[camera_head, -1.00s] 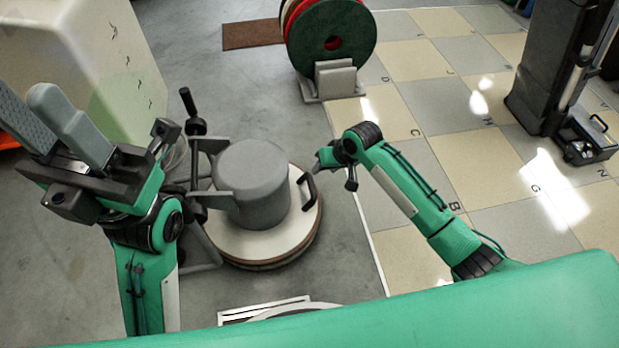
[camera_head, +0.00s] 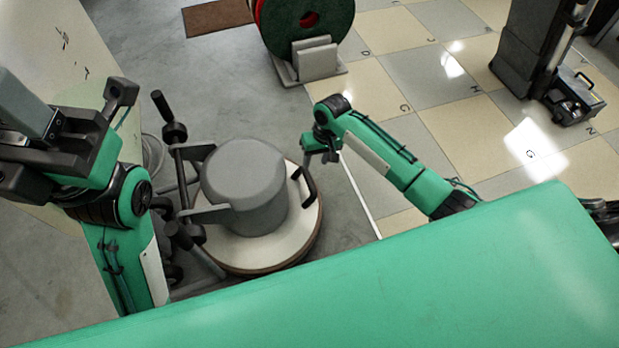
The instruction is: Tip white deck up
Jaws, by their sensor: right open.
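The white deck (camera_head: 293,240) is the round white base of a floor machine, lying flat on the grey floor. A grey motor housing (camera_head: 243,177) sits on top of it, and a black handle (camera_head: 306,188) stands at its right rim. My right gripper (camera_head: 308,160) is just above and beside that black handle, at the deck's right edge. Its jaws are open; I cannot tell whether they touch the handle. My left gripper (camera_head: 40,120) is raised at the far left, away from the deck, with its fingers partly cut off by the picture's edge.
The machine's dark handle bar and wheels (camera_head: 175,205) are at its left. A stand (camera_head: 312,62) with green and red round pads is behind. A black case (camera_head: 574,97) lies at the far right. The tiled floor (camera_head: 440,80) is mostly clear.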

